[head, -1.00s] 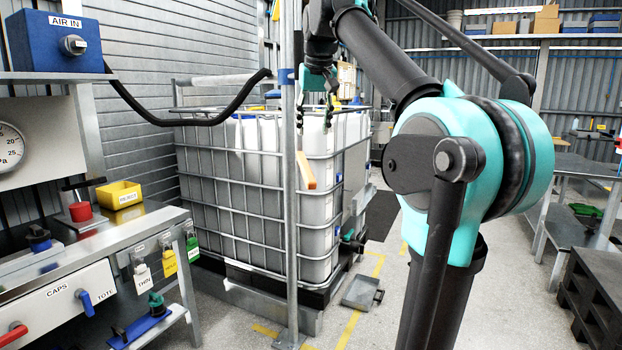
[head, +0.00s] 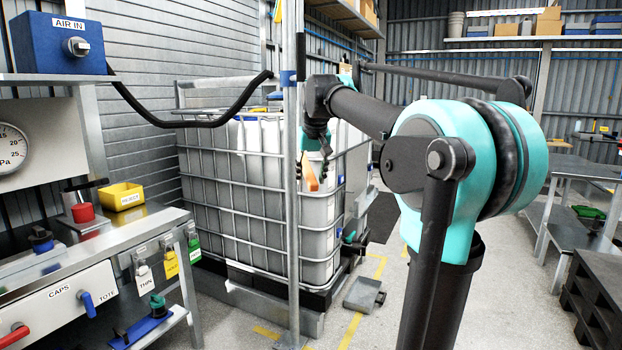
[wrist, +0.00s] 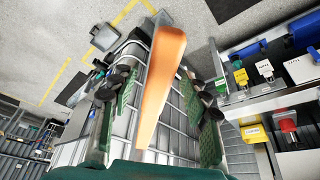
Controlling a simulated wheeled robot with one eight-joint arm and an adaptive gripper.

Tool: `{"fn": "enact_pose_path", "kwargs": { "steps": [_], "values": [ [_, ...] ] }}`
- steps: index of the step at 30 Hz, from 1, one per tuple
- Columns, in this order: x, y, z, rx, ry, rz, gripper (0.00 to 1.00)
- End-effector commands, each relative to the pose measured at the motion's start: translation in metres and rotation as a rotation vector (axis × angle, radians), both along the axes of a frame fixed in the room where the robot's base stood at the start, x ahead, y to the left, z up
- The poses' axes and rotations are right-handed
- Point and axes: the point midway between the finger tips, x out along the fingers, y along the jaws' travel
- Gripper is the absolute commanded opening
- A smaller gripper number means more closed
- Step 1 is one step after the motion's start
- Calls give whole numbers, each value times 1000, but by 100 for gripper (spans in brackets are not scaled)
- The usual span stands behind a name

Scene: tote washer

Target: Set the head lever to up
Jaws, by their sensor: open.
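An orange lever (head: 311,174) sits beside the upright metal pole (head: 292,220), in front of the caged white tote. In the head view it slants downward to the right, and its upper part is partly covered by my gripper. My gripper (head: 315,170) is at the lever with its fingers pointing down. In the wrist view the lever (wrist: 163,85) runs lengthwise through the gap between the two green fingers of my gripper (wrist: 160,115). The fingers stand apart on both sides of it and look clear of it.
The caged tote (head: 240,175) stands close behind the lever. A bench with a labelled panel (head: 75,295) and a yellow bin (head: 121,196) is at the left. A black hose (head: 195,122) hangs across the upper left. Open floor lies right of the tote.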

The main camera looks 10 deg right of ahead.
Motion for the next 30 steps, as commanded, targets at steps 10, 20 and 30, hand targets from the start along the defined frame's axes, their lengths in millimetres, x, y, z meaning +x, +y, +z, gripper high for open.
{"fn": "enact_pose_path", "kwargs": {
  "steps": [10,20,30],
  "values": [
    [3,0,-7,0,0,0,47],
    [3,0,-7,0,0,0,13],
    [3,0,-7,0,0,0,0]
  ]
}}
